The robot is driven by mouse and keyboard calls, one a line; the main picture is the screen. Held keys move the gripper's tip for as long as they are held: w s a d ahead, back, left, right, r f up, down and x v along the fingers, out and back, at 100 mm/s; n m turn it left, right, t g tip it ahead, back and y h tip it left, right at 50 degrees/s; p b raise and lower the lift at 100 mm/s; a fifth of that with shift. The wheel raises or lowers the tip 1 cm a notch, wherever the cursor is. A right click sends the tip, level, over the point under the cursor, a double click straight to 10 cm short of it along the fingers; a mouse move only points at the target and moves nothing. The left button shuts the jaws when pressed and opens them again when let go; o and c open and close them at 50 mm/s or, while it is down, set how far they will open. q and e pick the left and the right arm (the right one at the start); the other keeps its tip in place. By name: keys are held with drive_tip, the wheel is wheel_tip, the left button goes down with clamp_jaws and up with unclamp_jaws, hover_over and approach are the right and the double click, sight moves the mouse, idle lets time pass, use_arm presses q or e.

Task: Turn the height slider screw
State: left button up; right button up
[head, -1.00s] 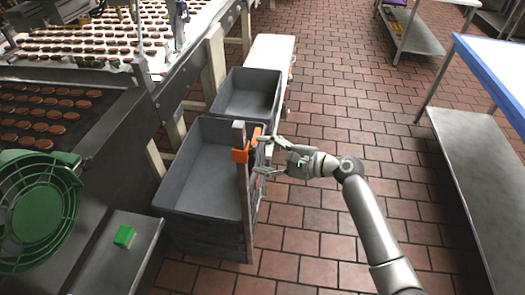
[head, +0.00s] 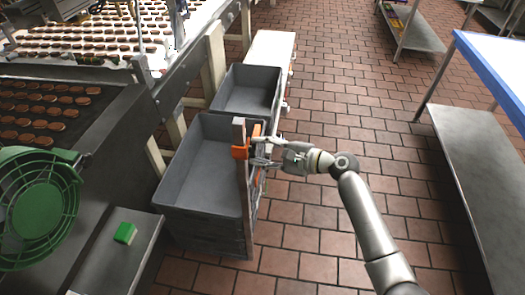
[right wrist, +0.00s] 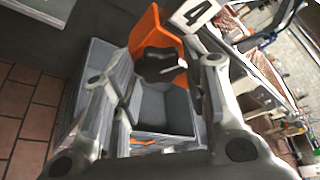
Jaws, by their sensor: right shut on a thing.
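The orange height slider (head: 239,153) sits near the top of an upright brown post (head: 246,205) beside the grey crates. In the right wrist view the orange bracket (right wrist: 150,28) carries a dark knob, the slider screw (right wrist: 160,66). My right gripper (head: 262,152) reaches in from the right, on the aisle side of the post. In the right wrist view its fingers (right wrist: 160,75) stand on both sides of the screw, shut on it. In the head view the fingers hide the screw. My left gripper is not in view.
A grey crate (head: 180,165) stands left of the post, with another crate (head: 235,72) behind it. A green guarded fan (head: 38,210) and a green block (head: 125,233) are at left. The tiled floor at right is clear up to a steel table (head: 470,190).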

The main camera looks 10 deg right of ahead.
drive_tip(key=n+b, duration=0.1)
drive_tip(key=b, duration=0.2)
drive_tip(key=n+t+b, duration=0.1)
drive_tip(key=b, duration=0.2)
drive_tip(key=f+n+t+b, duration=0.1)
drive_tip(key=n+b, duration=0.1)
drive_tip(key=b, duration=0.1)
drive_tip(key=shift+s+y, duration=0.1)
drive_tip(key=shift+y, duration=0.3)
drive_tip(key=shift+r+n+b, duration=0.2)
drive_tip(key=shift+n+b, duration=0.5)
drive_tip(key=shift+b, duration=0.2)
drive_tip(key=shift+r, duration=0.1)
drive_tip(key=o, duration=1)
drive_tip(key=v, duration=1.2)
drive_tip(key=shift+f, duration=0.3)
